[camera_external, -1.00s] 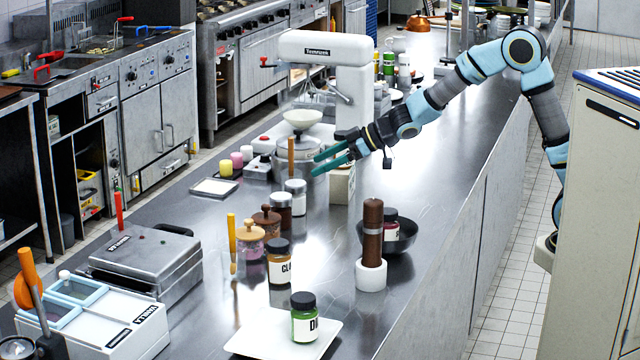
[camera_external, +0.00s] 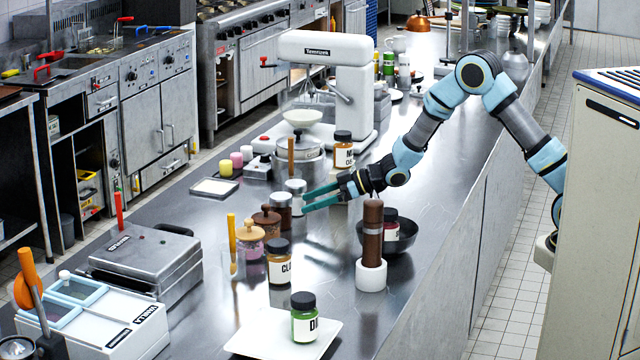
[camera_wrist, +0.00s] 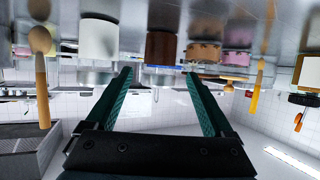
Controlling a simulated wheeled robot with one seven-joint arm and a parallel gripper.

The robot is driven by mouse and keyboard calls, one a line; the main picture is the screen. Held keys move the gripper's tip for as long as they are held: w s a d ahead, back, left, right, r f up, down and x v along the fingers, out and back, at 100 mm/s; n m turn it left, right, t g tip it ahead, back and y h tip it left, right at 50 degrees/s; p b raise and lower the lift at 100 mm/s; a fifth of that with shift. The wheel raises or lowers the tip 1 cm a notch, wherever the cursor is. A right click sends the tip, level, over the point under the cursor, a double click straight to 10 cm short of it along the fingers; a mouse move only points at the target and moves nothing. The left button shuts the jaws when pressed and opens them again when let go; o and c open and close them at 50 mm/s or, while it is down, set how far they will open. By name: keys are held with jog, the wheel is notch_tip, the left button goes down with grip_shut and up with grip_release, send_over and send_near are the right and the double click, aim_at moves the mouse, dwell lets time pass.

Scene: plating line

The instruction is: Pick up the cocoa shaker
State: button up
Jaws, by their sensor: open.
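The cocoa shaker, seemingly the dark brown jar with a silver lid (camera_external: 281,212), stands upright on the steel counter (camera_external: 330,262). In the wrist view, which looks upside down, the brown jar (camera_wrist: 162,46) shows ahead, centred between my fingers. My gripper (camera_external: 305,202) is open and empty, low over the counter just right of the jar; its green fingers (camera_wrist: 157,76) point toward it in the wrist view. The fingertips look close to the jar but apart from it. No label on it is readable.
A white shaker (camera_external: 296,188) stands right beside the brown one, on its far side. Wooden-lidded jars (camera_external: 266,222) and a black-lidded jar (camera_external: 279,265) stand nearer the camera. A pepper mill (camera_external: 372,232) and a dark pan (camera_external: 402,240) stand to the right.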

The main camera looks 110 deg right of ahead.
aim_at(281, 212)
jog(key=p+x, duration=0.3)
jog(key=x, duration=0.6)
jog(key=shift+s, duration=0.1)
jog(key=shift+c, duration=0.3)
jog(key=c, duration=1.2)
